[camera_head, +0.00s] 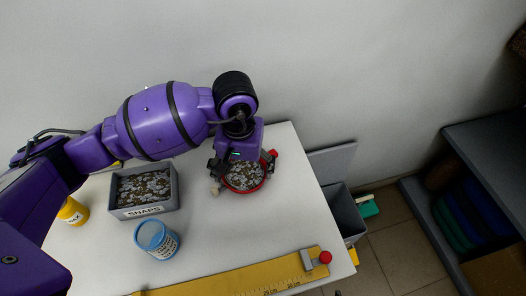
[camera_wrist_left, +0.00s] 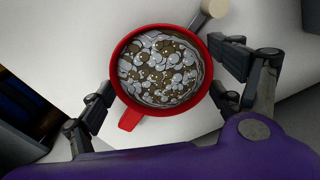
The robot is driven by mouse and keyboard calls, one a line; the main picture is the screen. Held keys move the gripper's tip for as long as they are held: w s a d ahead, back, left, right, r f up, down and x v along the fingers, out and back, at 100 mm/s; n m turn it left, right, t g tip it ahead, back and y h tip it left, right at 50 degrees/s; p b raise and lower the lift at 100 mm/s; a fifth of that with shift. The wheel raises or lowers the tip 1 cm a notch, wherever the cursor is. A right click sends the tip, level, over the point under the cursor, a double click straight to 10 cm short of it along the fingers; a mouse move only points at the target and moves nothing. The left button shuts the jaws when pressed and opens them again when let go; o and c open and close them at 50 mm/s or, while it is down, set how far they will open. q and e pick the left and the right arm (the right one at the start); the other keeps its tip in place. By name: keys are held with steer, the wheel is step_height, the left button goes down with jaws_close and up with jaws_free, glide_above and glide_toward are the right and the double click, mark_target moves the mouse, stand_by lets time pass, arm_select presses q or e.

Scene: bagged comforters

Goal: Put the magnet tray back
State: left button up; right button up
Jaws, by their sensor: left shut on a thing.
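The magnet tray, a round red dish (camera_head: 246,191) filled with small silvery metal pieces, is at the right part of the white table. In the left wrist view its red rim and tab (camera_wrist_left: 130,118) show clearly. My left gripper (camera_head: 243,167) comes down over it, with its dark fingers on opposite sides of the dish, shut on it. The left wrist view shows the fingers (camera_wrist_left: 162,85) flanking the rim. I cannot tell whether the tray touches the table. My right gripper is not in view.
A grey bin labelled SNAPS (camera_head: 143,212), a blue can (camera_head: 156,240) and a yellow container (camera_head: 72,211) stand left on the white table (camera_head: 220,240). A yellow ruler (camera_head: 240,279) lies along the front. A small pale knob (camera_wrist_left: 213,8) is beside the tray. Table between can and tray is clear.

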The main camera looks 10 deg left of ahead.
mark_target(244, 172)
arm_select(q)
steer(key=shift+f, duration=0.25)
steer(key=o, duration=1.1)
steer(key=shift+r, duration=0.1)
step_height(244, 172, up, 12)
steer(key=shift+s+r, duration=0.1)
steer(key=shift+r, duration=0.1)
